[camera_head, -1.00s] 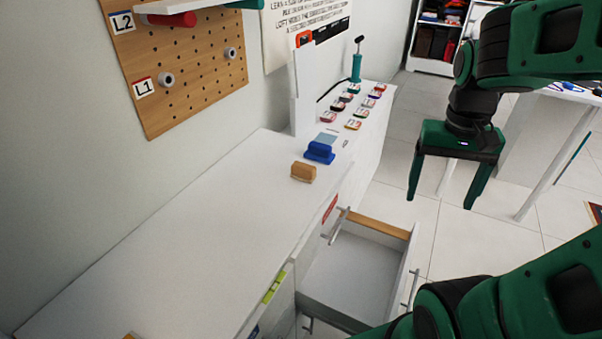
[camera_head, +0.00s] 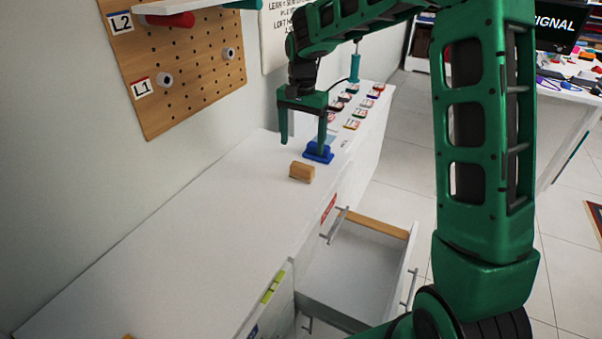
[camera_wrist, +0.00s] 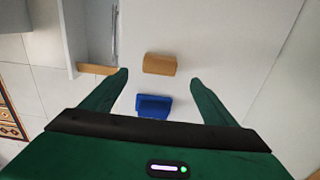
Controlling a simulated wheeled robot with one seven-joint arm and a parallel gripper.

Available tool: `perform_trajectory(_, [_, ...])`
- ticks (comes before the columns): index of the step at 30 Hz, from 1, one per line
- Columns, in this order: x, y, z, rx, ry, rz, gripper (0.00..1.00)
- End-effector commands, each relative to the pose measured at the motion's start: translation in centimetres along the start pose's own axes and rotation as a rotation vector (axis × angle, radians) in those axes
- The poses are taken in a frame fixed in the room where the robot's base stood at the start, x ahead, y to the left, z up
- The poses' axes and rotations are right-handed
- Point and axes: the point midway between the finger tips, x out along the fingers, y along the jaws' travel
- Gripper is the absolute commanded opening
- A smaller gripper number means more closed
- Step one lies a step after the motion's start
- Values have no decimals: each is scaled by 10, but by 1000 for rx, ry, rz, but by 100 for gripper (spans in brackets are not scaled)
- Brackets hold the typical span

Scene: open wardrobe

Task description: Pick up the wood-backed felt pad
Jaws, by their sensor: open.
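The wood-backed felt pad (camera_head: 302,172) is a small tan block lying on the white counter (camera_head: 190,225). In the wrist view the pad (camera_wrist: 160,64) lies just beyond my fingertips, roughly midway between them. My gripper (camera_head: 304,145) is open and empty, pointing down above the counter, slightly behind the pad in the head view. In the wrist view my gripper's two fingers (camera_wrist: 160,80) are spread wide. A blue block with a handle (camera_head: 319,152) sits beside the pad, partly hidden by a finger in the head view; it also shows between the fingers in the wrist view (camera_wrist: 153,106).
An open drawer (camera_head: 352,262) juts out from the counter's front. Several small coloured items (camera_head: 352,124) and a teal pump (camera_head: 355,67) stand farther back. A pegboard (camera_head: 175,70) hangs on the left wall. The counter's near part is clear.

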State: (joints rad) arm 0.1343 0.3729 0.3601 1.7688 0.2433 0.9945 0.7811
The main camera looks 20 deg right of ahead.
Motion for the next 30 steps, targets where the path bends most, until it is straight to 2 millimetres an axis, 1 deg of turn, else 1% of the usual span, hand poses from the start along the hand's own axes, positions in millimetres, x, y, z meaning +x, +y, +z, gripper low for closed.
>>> perform_trajectory(6, [33,0,1,1,-4,3,80])
perform_trajectory(9, [44,0,0,1,-2,2,80])
perform_trajectory(16, [59,0,0,0,-2,2,80])
perform_trajectory(21, [83,0,-2,0,-4,4,80])
perform_trajectory(25, [98,0,-2,1,-3,3,80])
perform_trajectory(30, [104,-1,-2,1,0,1,80])
